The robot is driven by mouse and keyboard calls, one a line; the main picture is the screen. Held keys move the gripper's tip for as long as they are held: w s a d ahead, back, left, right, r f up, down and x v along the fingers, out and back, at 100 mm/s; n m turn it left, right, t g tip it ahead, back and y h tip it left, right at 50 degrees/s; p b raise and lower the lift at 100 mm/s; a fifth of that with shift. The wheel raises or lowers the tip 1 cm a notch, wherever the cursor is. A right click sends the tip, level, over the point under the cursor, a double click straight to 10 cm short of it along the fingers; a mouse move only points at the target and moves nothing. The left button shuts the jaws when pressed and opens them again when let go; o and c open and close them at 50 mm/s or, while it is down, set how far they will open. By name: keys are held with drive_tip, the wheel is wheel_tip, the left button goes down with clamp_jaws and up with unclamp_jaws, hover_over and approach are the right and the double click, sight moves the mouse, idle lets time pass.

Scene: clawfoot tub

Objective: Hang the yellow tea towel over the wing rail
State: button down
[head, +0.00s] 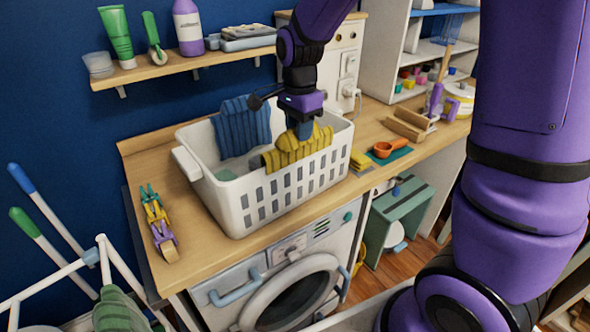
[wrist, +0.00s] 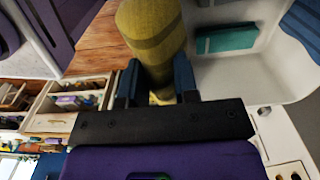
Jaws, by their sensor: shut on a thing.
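The yellow tea towel (head: 292,148), with darker stripes, lies draped over the front rim of the white laundry basket (head: 250,203), part of it bunched up at the top. My gripper (head: 300,131) points down over the basket and is shut on this bunched part. In the wrist view the towel (wrist: 152,35) sits between the two blue fingers of my gripper (wrist: 157,84). A white tube rack (head: 62,271) stands at the lower left in the head view, partly cut off; I cannot tell which tube is the wing rail. A green striped cloth (head: 118,311) is by it.
A blue striped towel (head: 240,125) hangs over the basket's back rim; a teal cloth (wrist: 228,38) lies inside. Toy-like clips (head: 158,222) lie left on the wooden counter. A shelf (head: 190,63) is above.

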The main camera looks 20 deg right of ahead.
drive_tip(key=shift+r, duration=3.15)
drive_tip(key=shift+r, duration=2.5)
drive_tip(key=shift+r, duration=2.5)
drive_tip(key=shift+r, duration=0.1)
drive_tip(key=shift+r, duration=0.55)
